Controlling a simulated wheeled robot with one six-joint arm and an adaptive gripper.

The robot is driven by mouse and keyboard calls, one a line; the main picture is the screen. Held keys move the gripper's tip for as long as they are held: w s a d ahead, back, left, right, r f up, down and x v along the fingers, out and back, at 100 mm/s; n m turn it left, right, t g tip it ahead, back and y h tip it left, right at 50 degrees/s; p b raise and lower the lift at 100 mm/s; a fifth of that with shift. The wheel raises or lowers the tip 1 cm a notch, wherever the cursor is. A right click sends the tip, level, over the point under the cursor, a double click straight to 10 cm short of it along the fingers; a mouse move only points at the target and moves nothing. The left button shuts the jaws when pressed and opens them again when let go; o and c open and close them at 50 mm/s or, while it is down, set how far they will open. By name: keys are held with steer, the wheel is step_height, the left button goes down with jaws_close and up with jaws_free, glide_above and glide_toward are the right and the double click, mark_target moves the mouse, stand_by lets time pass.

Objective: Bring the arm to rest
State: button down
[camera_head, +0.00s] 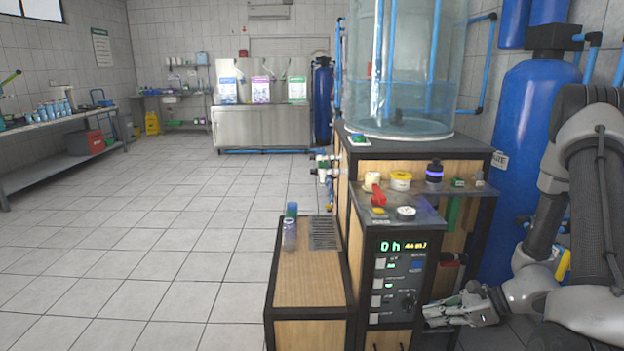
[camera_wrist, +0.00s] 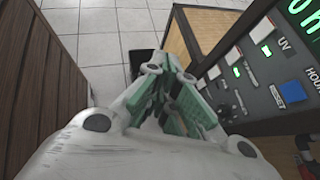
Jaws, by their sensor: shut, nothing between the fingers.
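My arm (camera_head: 590,210) stands at the right edge of the head view, folded down beside the osmosis rack. My gripper (camera_head: 450,312) is low, just right of the rack's control panel (camera_head: 398,275), and points left. In the wrist view my gripper (camera_wrist: 165,85) has its green-padded fingers drawn together, with nothing seen between them. The control panel (camera_wrist: 265,75) lies close on the right there, with lit green indicators and a blue reset button. I cannot tell from the head view whether the fingers touch the panel's side.
The rack's top shelf (camera_head: 400,222) carries small jars and a red valve. A wooden step box (camera_head: 305,285) with a bottle (camera_head: 289,232) stands left of the panel. A blue tank (camera_head: 525,150) is behind my arm. The tiled floor (camera_head: 150,260) at left is clear.

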steer(key=s+d+r+n+g+h, duration=0.3)
steer(key=s+r+n, duration=0.4)
steer(key=r+n, duration=0.15)
steer(key=s+d+r+n+g+h, duration=0.2)
steer(key=s+r+n+g+h, duration=0.15)
steer(key=s+r+n, duration=0.4)
step_height(320, 180, up, 18)
steer(key=s+n+t+h, duration=0.2)
steer(key=n+t+h, duration=0.2)
steer(key=n+t, duration=0.2)
steer(key=shift+a+f+n+t, duration=0.2)
steer(key=shift+n+t, duration=0.2)
steer(key=shift+t, duration=0.05)
steer(key=shift+s, duration=0.1)
